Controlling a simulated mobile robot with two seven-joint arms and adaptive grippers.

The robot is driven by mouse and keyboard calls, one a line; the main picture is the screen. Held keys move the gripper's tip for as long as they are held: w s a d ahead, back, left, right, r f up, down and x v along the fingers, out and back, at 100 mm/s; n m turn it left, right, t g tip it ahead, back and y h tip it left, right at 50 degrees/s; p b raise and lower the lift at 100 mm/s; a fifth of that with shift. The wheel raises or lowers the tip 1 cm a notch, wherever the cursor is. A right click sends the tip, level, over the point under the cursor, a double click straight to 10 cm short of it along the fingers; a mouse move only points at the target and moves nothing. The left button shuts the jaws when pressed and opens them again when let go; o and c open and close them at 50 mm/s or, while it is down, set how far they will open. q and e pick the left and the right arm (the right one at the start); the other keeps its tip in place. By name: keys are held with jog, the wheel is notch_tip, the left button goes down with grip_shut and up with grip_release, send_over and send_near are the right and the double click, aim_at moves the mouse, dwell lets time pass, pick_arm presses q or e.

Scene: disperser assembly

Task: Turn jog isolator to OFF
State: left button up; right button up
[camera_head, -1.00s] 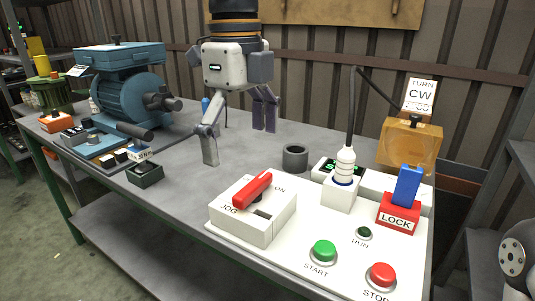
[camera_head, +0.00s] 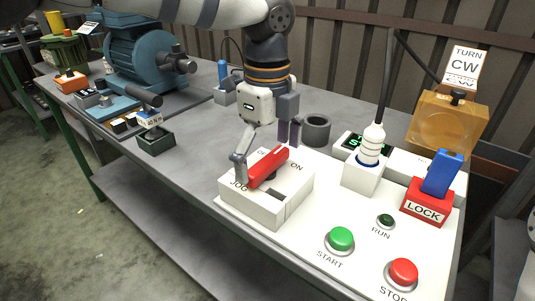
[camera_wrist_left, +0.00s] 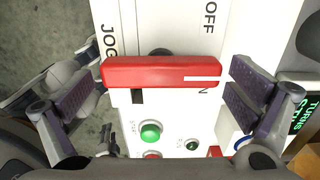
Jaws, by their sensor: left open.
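The jog isolator is a white box (camera_head: 262,208) marked JOG, ON and OFF, with a red handle (camera_head: 268,166) on top. In the left wrist view the red handle (camera_wrist_left: 150,72) lies crosswise, and the white line on its right end is by the partly covered ON label. The OFF label (camera_wrist_left: 210,20) is above that end. My left gripper (camera_head: 266,150) is open over the box, one finger beyond each end of the handle. In the left wrist view the fingers (camera_wrist_left: 163,92) show gaps to the handle.
A green START button (camera_head: 341,239), a red STOP button (camera_head: 403,272), a white plug with cable (camera_head: 373,142) and a red LOCK block with blue key (camera_head: 428,207) stand on the same white panel. A grey ring (camera_head: 316,130) is behind the isolator. A blue motor (camera_head: 135,60) stands left.

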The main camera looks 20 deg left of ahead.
pick_arm(q)
jog(key=shift+c, duration=0.6)
jog(key=c, duration=0.7)
jog(key=shift+c, duration=0.2)
pick_arm(e)
jog(key=shift+w+r, duration=0.1)
